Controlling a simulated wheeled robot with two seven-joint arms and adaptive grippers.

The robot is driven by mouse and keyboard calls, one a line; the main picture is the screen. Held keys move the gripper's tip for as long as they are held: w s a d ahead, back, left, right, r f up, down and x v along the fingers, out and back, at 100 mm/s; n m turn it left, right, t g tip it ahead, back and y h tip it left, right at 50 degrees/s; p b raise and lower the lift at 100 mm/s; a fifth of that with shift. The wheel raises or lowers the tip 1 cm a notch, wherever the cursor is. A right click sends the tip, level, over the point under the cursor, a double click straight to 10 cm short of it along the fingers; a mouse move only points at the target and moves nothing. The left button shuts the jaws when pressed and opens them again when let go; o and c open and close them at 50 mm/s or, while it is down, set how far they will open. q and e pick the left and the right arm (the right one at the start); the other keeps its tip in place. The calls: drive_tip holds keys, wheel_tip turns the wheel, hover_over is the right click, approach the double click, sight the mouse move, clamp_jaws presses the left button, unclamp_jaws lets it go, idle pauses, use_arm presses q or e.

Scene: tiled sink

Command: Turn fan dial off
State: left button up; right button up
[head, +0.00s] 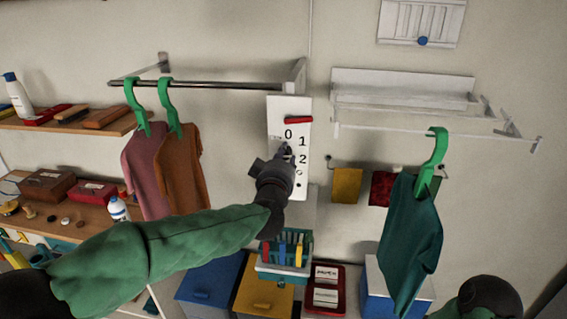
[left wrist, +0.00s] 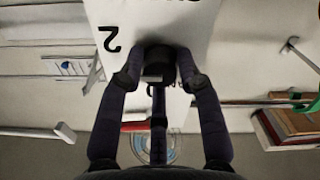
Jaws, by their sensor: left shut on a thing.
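The fan dial panel (head: 275,125) is a white upright plate on the wall, marked 0, 1 and 2, with more marks below partly hidden. A red bar sits near its top. My left gripper (head: 285,156) reaches up to the panel and covers the dial in the head view. In the left wrist view the dark round dial (left wrist: 158,62) sits between the fingers of my left gripper (left wrist: 158,82), which are shut on it. An upside-down 2 shows beside it. Which number the dial points to I cannot tell. My right gripper is out of view.
A metal rail (head: 215,85) with garments on green hangers is left of the panel. A teal garment (head: 410,235) hangs at right. A basket of pegs (head: 285,257) is below my left forearm.

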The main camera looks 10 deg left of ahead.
use_arm(q)
drive_tip(key=n+b, duration=0.2)
drive_tip(key=n, duration=0.2)
drive_tip(key=n+b, duration=0.3)
drive_tip(key=n, duration=0.2)
drive_tip(key=f+n+b, duration=0.1)
drive_tip(key=n+b, duration=0.1)
drive_tip(key=n, duration=0.3)
drive_tip(key=shift+d+b, duration=0.2)
drive_tip(key=shift+b, duration=0.15)
drive_tip(key=shift+r+n+b, duration=0.2)
drive_tip(key=shift+n+b, duration=0.6)
drive_tip(key=shift+n, duration=1.1)
drive_tip(key=shift+r, duration=0.15)
drive_tip(key=o, duration=0.9)
drive_tip(key=shift+o, duration=1.2)
drive_tip(key=shift+r+n, duration=0.1)
drive_tip(key=shift+n, duration=0.2)
